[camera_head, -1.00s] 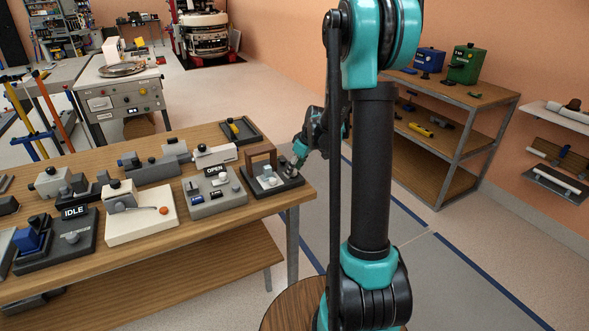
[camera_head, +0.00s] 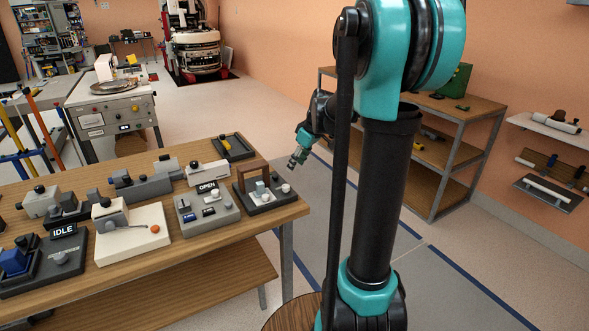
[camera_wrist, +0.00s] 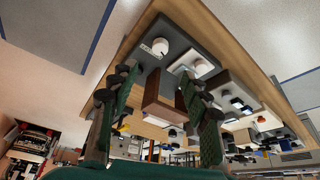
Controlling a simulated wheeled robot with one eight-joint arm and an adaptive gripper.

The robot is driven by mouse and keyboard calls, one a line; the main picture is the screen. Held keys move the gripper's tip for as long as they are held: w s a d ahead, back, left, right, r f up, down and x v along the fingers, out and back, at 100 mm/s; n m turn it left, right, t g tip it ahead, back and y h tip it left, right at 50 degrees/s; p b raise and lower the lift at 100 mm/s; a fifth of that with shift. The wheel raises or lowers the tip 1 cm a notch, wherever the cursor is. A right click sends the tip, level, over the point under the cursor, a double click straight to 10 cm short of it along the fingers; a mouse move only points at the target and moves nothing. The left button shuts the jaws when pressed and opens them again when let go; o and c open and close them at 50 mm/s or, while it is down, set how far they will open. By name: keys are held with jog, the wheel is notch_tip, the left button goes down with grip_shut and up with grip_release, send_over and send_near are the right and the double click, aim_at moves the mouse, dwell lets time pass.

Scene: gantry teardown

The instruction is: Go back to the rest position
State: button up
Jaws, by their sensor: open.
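My gripper (camera_head: 296,162) is open and empty in the head view. It hangs in the air just off the right end of the wooden workbench (camera_head: 205,242), beside and above the dark gantry fixture (camera_head: 265,198) with its brown arch. In the wrist view my gripper's two green-padded fingers (camera_wrist: 160,110) stand apart with nothing between them. Beyond them the wrist view shows the fixture's grey plate (camera_wrist: 143,70), a white knob (camera_wrist: 160,46) and the brown arch (camera_wrist: 160,103). My arm hides part of the shelf behind it.
Several fixtures crowd the bench, among them a grey box marked OPEN (camera_head: 207,212) and a unit marked IDLE (camera_head: 50,265). A wooden shelf rack (camera_head: 455,150) stands at the right wall. The floor between bench and rack is clear.

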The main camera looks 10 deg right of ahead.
dwell(0.3)
jog(key=s+f+m+h, duration=0.1)
jog(key=s+f+m, duration=0.2)
jog(key=s, duration=0.6)
jog(key=s+f+m+h, duration=0.1)
jog(key=s+f+m, duration=0.2)
jog(key=s, duration=0.5)
jog(key=s+f+m+t+h, duration=0.1)
jog(key=s+f+m, duration=0.1)
jog(key=s+f, duration=0.3)
jog(key=s, duration=0.4)
jog(key=shift+s+d+m, duration=0.3)
jog(key=shift+s+m, duration=0.05)
jog(key=shift+m, duration=0.05)
jog(key=shift+c, duration=0.3)
